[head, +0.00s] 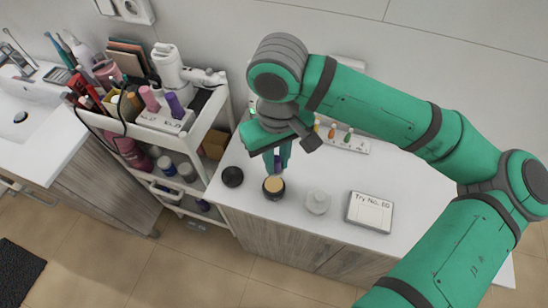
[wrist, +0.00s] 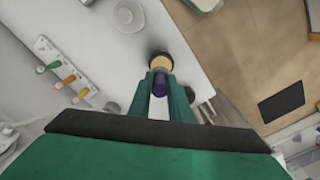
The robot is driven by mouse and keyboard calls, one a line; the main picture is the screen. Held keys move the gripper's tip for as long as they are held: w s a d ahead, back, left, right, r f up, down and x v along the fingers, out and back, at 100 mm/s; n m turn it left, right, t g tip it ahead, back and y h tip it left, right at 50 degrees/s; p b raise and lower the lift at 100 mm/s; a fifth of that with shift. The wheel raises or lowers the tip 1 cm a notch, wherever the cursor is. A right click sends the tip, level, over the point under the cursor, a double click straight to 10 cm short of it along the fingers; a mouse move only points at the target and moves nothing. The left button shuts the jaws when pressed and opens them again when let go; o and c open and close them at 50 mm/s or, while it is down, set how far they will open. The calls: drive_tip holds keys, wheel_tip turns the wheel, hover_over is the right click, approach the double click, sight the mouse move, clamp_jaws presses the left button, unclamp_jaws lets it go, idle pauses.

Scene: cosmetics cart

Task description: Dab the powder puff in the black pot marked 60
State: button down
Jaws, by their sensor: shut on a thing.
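My gripper (head: 277,168) points down just above and behind an open black pot (head: 274,195) with tan contents. It is shut on a dark purple piece, which I take to be the powder puff (wrist: 160,84). The fingers hide much of the puff, and I cannot tell whether its end touches the tan contents. The black pot also shows in the wrist view (wrist: 159,54), just past the fingertips. No number is readable on the pot. A small card (head: 370,212) on the right of the counter has handwriting starting "Try No."; its number is hard to read.
A round black piece (head: 232,177) lies left of the pot, and a pale glass jar (head: 318,202) stands to its right. A strip with coloured pieces (head: 343,136) lies behind. A crowded white cart (head: 150,120) stands left. The counter front (head: 290,220) is clear.

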drive_tip(key=shift+w+a+f, duration=0.25)
drive_tip(key=shift+w+a, duration=0.1)
drive_tip(key=shift+s+f, duration=0.25)
drive_tip(key=shift+f, duration=0.3)
drive_tip(key=shift+d+f, duration=0.1)
drive_tip(key=shift+f, duration=2.15)
drive_tip(key=shift+w, duration=0.1)
drive_tip(key=shift+a, duration=0.2)
drive_tip(key=shift+d+f, duration=0.1)
drive_tip(key=shift+d, duration=0.1)
drive_tip(key=shift+a+f, duration=0.15)
drive_tip(key=shift+f, duration=0.25)
